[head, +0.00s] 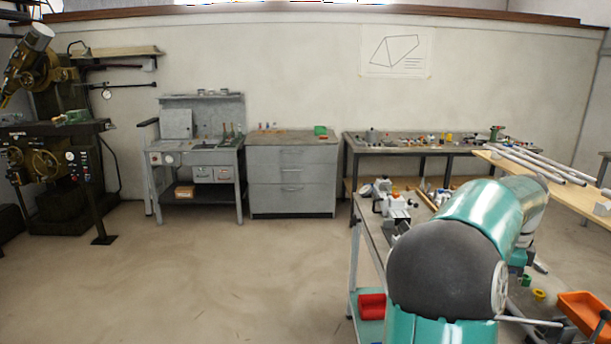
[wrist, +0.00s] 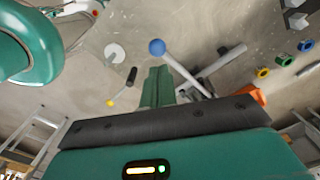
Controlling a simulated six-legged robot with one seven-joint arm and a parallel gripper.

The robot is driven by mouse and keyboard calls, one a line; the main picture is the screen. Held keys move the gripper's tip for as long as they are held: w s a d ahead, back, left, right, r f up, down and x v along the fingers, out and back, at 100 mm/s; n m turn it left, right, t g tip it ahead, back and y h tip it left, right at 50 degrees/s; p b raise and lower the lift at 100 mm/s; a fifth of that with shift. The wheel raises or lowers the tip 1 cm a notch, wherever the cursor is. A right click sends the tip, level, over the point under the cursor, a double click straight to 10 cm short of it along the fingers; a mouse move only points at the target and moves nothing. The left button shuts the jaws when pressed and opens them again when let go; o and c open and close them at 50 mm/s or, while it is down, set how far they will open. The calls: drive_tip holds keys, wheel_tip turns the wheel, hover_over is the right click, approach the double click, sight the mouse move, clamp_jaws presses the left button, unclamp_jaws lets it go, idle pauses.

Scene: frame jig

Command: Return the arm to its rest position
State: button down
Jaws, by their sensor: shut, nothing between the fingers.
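My arm fills the right foreground of the head view, with a dark rounded joint and teal links reaching over the cluttered workbench (head: 372,235). My gripper is not clearly visible there, hidden behind or blending with the arm. In the wrist view my gripper (wrist: 157,82) shows its teal fingers together, shut and empty, pointing at a grey worn bench surface (wrist: 215,20). A rod with a blue ball end (wrist: 157,47) lies just beyond the fingertips in the picture. I cannot tell how far it is from them.
A black-handled tool (wrist: 131,76), a white disc (wrist: 115,53) and a yellow ring (wrist: 262,72) lie around the fingers. An orange tray (head: 585,310) sits at right, a red bin (head: 371,306) low on the bench. Long metal rods (head: 540,165) lie behind. Left floor is clear.

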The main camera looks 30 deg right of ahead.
drive_tip(key=shift+r, duration=0.55)
drive_tip(key=w+a+n+t, duration=0.1)
drive_tip(key=w+a+n, duration=0.2)
drive_tip(key=a+n, duration=0.35)
drive_tip(key=w+a+r+n+t, duration=0.1)
drive_tip(key=w+a+n, duration=0.25)
drive_tip(key=a, duration=0.65)
drive_tip(key=w+a+n+t, duration=0.1)
drive_tip(key=w+a+n, duration=0.3)
drive_tip(key=a, duration=0.5)
drive_tip(key=s+a+f+n+t, duration=0.1)
drive_tip(key=s+a+n, duration=0.2)
drive_tip(key=a+n, duration=0.4)
drive_tip(key=s+a+f+n+t, duration=0.1)
drive_tip(key=s+a+n, duration=0.2)
drive_tip(key=a+n, duration=0.5)
drive_tip(key=a, duration=0.8)
drive_tip(key=shift+s+a+f+t, duration=0.3)
drive_tip(key=shift+s+a, duration=0.05)
